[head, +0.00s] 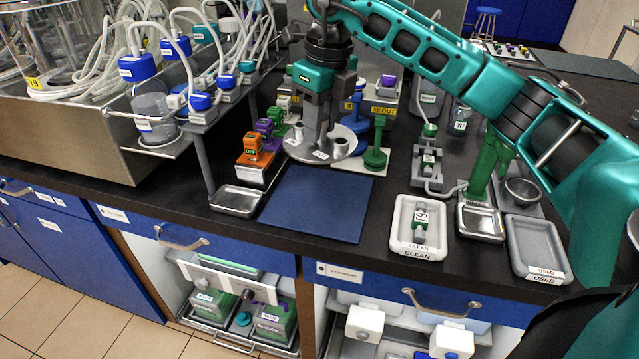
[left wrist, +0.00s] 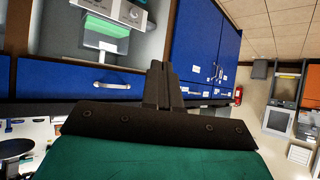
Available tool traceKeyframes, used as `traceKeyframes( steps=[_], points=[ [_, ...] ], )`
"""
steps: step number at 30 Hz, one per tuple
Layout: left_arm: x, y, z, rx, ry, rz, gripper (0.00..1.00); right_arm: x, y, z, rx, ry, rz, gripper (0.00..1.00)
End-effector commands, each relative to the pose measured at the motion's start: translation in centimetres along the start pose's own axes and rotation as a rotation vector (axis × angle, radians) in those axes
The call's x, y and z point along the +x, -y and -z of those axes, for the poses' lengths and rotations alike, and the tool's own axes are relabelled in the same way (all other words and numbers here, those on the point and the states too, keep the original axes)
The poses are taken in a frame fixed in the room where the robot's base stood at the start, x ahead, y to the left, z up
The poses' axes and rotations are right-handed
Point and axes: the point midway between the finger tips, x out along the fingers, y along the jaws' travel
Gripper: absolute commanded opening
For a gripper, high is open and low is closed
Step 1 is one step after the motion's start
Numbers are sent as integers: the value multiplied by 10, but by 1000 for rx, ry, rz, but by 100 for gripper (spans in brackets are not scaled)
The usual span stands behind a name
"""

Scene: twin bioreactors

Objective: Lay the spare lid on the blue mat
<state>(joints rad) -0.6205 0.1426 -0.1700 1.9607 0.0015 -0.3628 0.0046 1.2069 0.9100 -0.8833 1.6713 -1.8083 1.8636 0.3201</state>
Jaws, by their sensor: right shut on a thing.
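The spare lid (head: 299,150) is a round grey disc with dark-topped ports and a small label. My right gripper (head: 319,128) comes down over it from above and is shut on it; the fingers hide its middle. The lid appears level, just beyond the far edge of the blue mat (head: 315,205). I cannot tell how high it is above the bench. The mat lies flat and bare near the bench's front edge. My left gripper (left wrist: 162,75) shows only in the left wrist view, its fingers together and empty, in front of blue cabinets.
An orange-topped block (head: 252,150) and a metal tray (head: 235,200) stand left of the mat. A green stand (head: 376,158) is beyond its far right. A white CLEAN tray (head: 418,252) and a grey USED tray (head: 536,250) are to the right. Tubing and bottles crowd the back left.

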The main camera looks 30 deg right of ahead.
Motion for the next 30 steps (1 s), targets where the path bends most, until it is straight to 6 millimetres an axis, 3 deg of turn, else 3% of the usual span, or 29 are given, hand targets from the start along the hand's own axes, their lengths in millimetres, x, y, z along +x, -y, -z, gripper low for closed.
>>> traceKeyframes(
  steps=[3,9,17,24,30],
  points=[
    [1,-4,2,-1,-6,-9,0,32,0,4,-2,-1,0,0],
    [2,-5,1,-1,-2,-13,0,70,0,9,-3,2,0,0],
    [4,-5,2,-1,-6,-13,0,88,0,10,-3,3,0,0],
    [5,-5,1,-1,-7,-14,0,121,0,15,-2,1,0,0],
    [5,-6,3,-2,-10,-15,0,125,0,14,-3,5,1,0]
  ],
)
